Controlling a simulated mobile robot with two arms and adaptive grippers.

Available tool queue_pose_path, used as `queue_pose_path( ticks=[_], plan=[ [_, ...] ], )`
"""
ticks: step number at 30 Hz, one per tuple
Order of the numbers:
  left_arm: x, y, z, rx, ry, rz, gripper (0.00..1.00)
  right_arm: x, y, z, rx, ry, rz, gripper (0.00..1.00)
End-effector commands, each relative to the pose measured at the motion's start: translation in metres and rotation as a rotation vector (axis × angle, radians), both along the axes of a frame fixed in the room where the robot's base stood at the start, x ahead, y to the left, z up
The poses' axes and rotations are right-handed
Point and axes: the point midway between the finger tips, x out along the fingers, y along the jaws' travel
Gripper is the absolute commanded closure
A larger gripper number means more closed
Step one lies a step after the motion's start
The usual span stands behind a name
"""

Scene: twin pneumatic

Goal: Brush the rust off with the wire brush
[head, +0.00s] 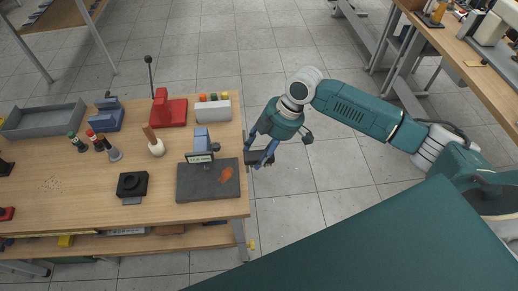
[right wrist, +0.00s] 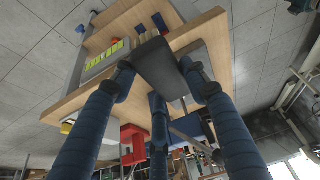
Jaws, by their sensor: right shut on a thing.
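An orange rust patch (head: 226,175) lies on the right part of a dark grey plate (head: 195,190) at the table's right end. My right gripper (head: 262,159) is just off the table's right edge, to the right of the plate. It is shut on a dark block (right wrist: 160,68), which sits between its blue fingers in the right wrist view. The block looks like the brush body, but its bristles cannot be made out for sure. It is apart from the rust patch. My left gripper is not in view.
A blue vise-like fixture with a label (head: 200,157) stands at the plate's back edge. A wooden-handled tool (head: 154,142), a black block (head: 132,185), a red press (head: 168,110) and a grey tray (head: 45,119) are on the wooden table (head: 85,210). The floor right of the table is clear.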

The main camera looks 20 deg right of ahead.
Motion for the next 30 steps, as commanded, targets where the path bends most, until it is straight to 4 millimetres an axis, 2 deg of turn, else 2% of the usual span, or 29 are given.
queue_pose_path(
  ticks=[7,10,20,22,30],
  plan=[
    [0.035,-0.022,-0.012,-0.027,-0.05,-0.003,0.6,0.003,0.01,-0.015,0.001,-0.003,0.015,0.79],
    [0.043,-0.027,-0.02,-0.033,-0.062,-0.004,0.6,0.005,0.016,-0.022,0.001,-0.002,0.014,0.79],
    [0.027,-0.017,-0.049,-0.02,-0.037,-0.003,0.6,0.011,0.04,-0.045,-0.001,-0.003,0.014,0.79],
    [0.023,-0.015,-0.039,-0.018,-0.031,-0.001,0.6,0.013,0.047,-0.038,0.002,-0.002,0.014,0.79],
    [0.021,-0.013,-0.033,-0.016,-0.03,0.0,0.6,0.018,0.063,-0.041,0.001,-0.001,0.012,0.79]
  ],
)
